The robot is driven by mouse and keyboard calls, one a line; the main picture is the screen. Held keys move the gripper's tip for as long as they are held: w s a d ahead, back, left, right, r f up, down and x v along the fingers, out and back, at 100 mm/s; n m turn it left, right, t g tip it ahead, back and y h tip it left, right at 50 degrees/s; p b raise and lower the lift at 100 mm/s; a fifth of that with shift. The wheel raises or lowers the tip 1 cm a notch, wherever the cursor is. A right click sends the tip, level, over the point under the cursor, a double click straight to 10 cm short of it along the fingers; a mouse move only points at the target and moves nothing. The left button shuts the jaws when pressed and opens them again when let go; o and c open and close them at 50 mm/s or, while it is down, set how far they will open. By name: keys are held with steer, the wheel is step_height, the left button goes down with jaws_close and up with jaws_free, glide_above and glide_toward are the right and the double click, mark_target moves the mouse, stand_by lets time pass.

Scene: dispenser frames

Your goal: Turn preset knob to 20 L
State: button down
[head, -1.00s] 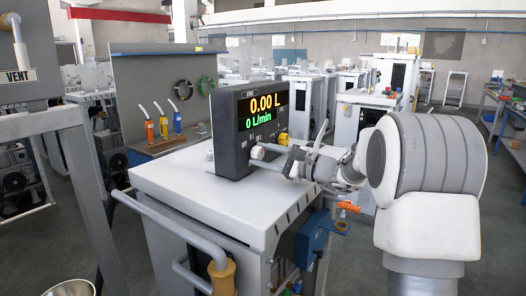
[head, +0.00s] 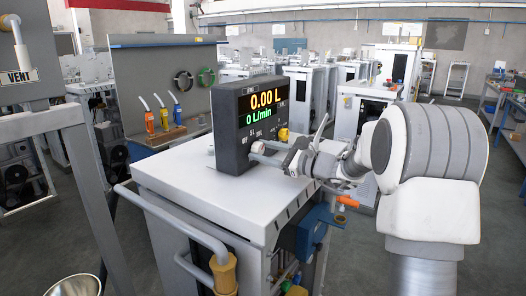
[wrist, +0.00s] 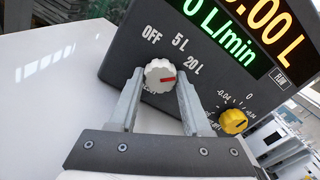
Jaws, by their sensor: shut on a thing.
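In the head view my gripper (head: 262,152) is at the panel's lower part, beside the display reading 0.00 L and 0 L/min.
A yellow knob (wrist: 233,122) with its own scale sits right of my right finger. The panel box stands on a white cabinet (head: 200,190) with a clear top to the left. A handle rail (head: 170,218) runs along the cabinet's front left.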

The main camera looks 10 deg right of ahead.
steer(key=shift+c, duration=1.8)
jaws_free()
steer(key=shift+d, duration=0.15)
steer(key=b+v, duration=0.1)
steer(key=v, duration=1.6)
steer(key=shift+s+r, duration=0.1)
steer(key=shift+s, duration=0.05)
